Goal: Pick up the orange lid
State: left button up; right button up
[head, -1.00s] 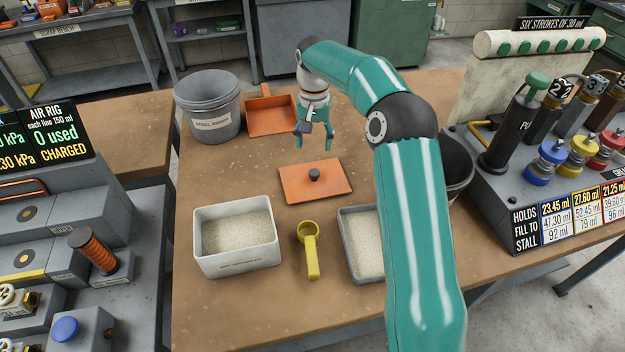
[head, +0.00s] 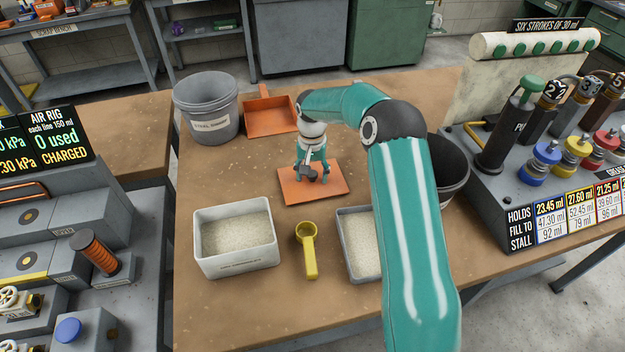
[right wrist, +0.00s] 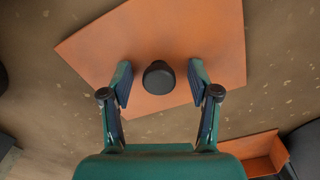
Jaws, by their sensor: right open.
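The orange lid (head: 325,189) lies flat on the brown bench, in the middle of the head view. It is a rectangular plate with a dark round knob; in the right wrist view the lid (right wrist: 185,40) fills the upper middle and the knob (right wrist: 158,78) stands out. My right gripper (head: 312,176) is over the lid, pointing down. In the right wrist view its fingers (right wrist: 160,84) are open, one on each side of the knob, with a gap on both sides. In the head view the gripper hides the knob. My left gripper is not in view.
A white tray (head: 236,268) and a grey tray (head: 345,234) hold pale grains, with a yellow scoop (head: 308,252) between them. A grey bucket (head: 208,110) and an orange dustpan (head: 272,126) stand behind. A dark bucket (head: 449,170) is right of my arm.

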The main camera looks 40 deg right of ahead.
grip_shut()
jog(key=shift+r, duration=0.1)
dwell(0.3)
